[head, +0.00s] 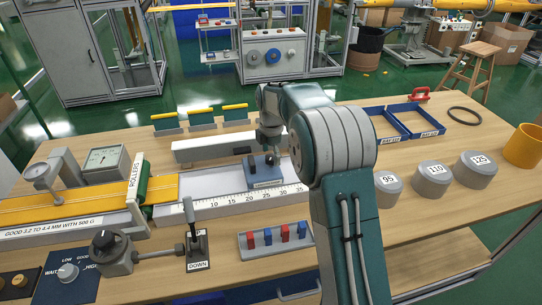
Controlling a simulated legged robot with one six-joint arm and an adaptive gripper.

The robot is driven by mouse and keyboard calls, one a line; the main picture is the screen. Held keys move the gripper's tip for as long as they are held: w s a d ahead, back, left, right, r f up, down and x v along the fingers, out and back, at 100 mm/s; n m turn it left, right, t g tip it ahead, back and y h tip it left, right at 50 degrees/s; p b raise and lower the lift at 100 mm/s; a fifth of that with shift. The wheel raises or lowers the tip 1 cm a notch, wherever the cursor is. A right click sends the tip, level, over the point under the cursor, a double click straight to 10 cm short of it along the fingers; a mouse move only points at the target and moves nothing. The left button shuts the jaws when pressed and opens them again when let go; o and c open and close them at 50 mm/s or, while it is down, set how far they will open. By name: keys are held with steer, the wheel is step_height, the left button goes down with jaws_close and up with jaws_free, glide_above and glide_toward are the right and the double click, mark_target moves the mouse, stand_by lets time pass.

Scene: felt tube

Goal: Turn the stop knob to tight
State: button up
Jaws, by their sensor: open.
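A blue stop block (257,177) sits on the white numbered scale (220,204) near the 25 to 30 marks, with a small label on its front that is too small to read. A small dark knob (270,158) stands on top of the block; which way it is turned cannot be made out. My gripper (270,150) points down right over the knob, and its fingers are small and partly merge with it. Whether they touch the knob cannot be told. The gripper is open.
A long grey beam (208,148) lies behind the scale. In front are an upright lever (190,215) marked DOWN, a black knob (104,240) on a grey housing and a rack of red and blue pegs (275,237). Grey numbered cylinders (430,178) stand at right.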

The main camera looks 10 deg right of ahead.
steer(key=shift+f, duration=0.2)
steer(key=c, duration=1.2)
steer(key=shift+o, duration=0.2)
